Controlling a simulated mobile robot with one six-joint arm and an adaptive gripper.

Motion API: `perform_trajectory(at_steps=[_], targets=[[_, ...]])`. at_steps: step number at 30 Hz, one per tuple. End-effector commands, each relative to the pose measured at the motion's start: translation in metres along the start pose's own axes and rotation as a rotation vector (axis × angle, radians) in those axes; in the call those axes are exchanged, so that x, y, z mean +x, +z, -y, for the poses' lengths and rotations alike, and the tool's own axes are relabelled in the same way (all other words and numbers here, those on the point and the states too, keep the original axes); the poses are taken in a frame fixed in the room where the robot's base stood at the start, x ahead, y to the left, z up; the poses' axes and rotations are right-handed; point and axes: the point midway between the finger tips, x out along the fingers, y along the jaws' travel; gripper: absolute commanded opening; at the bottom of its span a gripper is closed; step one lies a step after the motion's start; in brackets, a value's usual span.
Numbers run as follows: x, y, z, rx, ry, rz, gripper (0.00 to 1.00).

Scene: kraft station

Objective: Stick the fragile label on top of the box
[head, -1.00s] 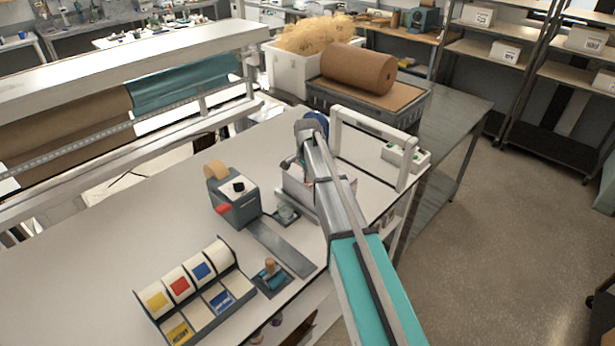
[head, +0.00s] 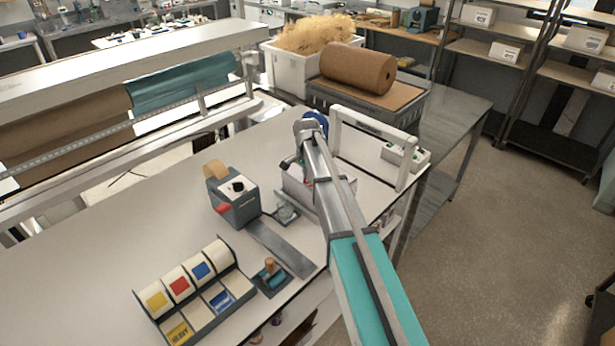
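The box (head: 297,187) stands on the white bench, pale and largely hidden behind my arm. My gripper (head: 291,163) is at the far end of the arm, over the box. Only a small dark part of it shows left of the arm, and its fingertips and anything between them cannot be made out. The label dispenser (head: 197,290) stands at the front left of the bench. Its rolls carry yellow, red and blue marks. A yellow label and a blue label lie on its front, and the strip between them looks bare.
A tape dispenser (head: 235,197) stands left of the box, with a grey strip (head: 280,247) running toward the bench's front edge. A stamp (head: 270,268) sits on a dark pad. A white frame (head: 372,130) rises behind my arm at right. The bench's left part is clear.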

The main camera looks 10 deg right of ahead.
Motion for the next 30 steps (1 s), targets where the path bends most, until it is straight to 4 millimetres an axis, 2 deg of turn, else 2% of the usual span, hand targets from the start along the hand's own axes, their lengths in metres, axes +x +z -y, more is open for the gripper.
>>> perform_trajectory(at_steps=[27, 30], targets=[[0.0069, 0.0008, 0.0005, -0.001, 0.000, 0.000, 0.00], [0.0069, 0.0008, 0.0005, -0.001, 0.000, 0.000, 0.21]])
